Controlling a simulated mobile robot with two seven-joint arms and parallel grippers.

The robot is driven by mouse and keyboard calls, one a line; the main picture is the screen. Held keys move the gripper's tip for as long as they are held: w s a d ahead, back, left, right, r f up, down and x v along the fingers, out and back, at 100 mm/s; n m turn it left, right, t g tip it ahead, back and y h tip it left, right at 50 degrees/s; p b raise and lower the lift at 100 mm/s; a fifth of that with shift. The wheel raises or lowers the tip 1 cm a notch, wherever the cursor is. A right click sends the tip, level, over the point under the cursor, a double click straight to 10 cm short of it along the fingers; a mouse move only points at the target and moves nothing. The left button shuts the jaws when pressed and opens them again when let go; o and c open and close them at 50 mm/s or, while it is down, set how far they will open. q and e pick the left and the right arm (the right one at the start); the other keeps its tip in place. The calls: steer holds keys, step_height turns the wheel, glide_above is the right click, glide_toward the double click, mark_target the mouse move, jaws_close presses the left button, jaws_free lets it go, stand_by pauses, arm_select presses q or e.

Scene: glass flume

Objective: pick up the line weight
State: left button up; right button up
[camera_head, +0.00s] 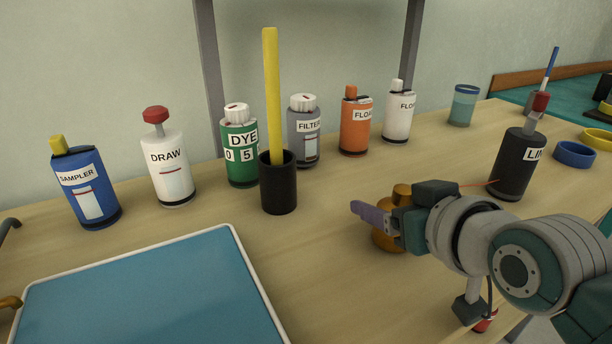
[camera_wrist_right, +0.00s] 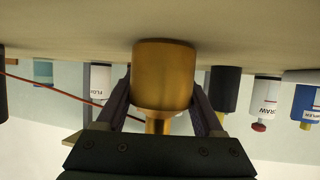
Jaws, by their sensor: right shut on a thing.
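The line weight is a brass-coloured cylinder (camera_head: 386,240) with a narrower top, right of centre on the bench in the head view and partly hidden by my gripper. My right gripper (camera_head: 378,216) reaches in from the right, with its fingers around the weight. The wrist view shows the weight (camera_wrist_right: 164,78) upside down between the two dark fingers (camera_wrist_right: 164,105), which are shut on it. The weight is at or very near the bench top; I cannot tell if it touches. A thin red line (camera_wrist_right: 55,89) runs from the left towards it. My left gripper is not in view.
A black bottle (camera_head: 513,165) labelled "LIN…" stands behind my right gripper. A black cup (camera_head: 278,190) holds a yellow stick. Several labelled bottles line the back, including a green one (camera_head: 238,168). A blue tray (camera_head: 150,300) lies front left. Bare bench separates tray and weight.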

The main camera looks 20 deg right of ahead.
jaws_close()
steer(key=shift+r, duration=0.15)
